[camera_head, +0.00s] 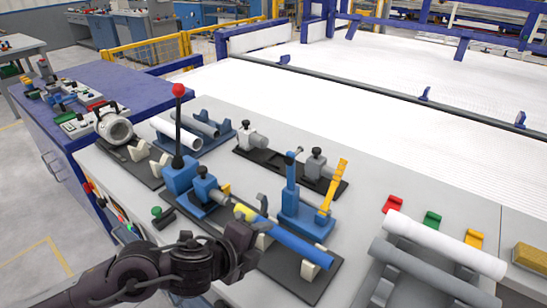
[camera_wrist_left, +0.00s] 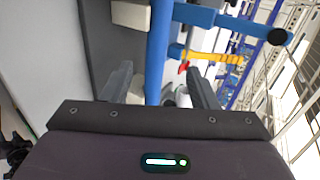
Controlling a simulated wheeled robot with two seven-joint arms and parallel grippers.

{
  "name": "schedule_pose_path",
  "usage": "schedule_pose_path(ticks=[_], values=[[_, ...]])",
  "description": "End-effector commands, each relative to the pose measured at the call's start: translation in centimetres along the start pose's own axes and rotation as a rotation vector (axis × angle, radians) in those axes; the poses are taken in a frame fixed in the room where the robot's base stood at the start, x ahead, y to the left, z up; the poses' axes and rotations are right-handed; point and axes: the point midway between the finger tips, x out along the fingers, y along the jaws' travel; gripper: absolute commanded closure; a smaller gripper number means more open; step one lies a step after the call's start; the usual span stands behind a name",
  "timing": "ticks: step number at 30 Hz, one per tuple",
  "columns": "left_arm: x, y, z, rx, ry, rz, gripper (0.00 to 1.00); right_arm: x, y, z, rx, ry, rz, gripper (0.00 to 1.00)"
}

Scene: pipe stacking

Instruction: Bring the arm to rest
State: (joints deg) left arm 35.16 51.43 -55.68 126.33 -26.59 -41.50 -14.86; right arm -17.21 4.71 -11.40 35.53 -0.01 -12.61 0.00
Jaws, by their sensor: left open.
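My left arm comes in from the lower left of the head view. Its dark gripper (camera_head: 250,234) is over the near fixture, beside the blue pipe (camera_head: 298,246). The pipe lies slanted on a dark base plate (camera_head: 310,284) with pale supports. In the left wrist view the two fingers (camera_wrist_left: 160,86) are apart, and the blue pipe (camera_wrist_left: 158,45) runs through the gap between them in the picture. I cannot tell whether the fingers are around the pipe or short of it. My right gripper is in neither view.
A tall lever with a red knob (camera_head: 178,90) stands left of the fixture. A blue upright clamp with a yellow handle (camera_head: 333,186) stands behind the pipe. White pipe (camera_head: 445,244) and grey pipe (camera_head: 432,272) lie on a rack at right.

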Motion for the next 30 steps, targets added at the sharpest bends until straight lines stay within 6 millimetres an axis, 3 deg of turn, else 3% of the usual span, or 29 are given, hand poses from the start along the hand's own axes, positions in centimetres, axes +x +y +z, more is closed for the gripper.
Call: schedule_pose_path(ticks=[6,11,18,30], values=[[-0.7,-0.8,-3.1,-0.324,-0.031,-0.045,0.46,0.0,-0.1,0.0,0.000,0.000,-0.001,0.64],[-2.4,0.5,-2.1,-0.737,-0.150,-0.033,0.46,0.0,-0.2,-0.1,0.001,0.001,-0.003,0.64],[-6.1,7.8,1.8,-1.295,-0.417,0.087,0.46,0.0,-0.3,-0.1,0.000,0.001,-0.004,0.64],[-13.0,19.6,3.2,-1.796,-0.797,0.291,0.46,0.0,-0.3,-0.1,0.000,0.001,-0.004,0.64]])
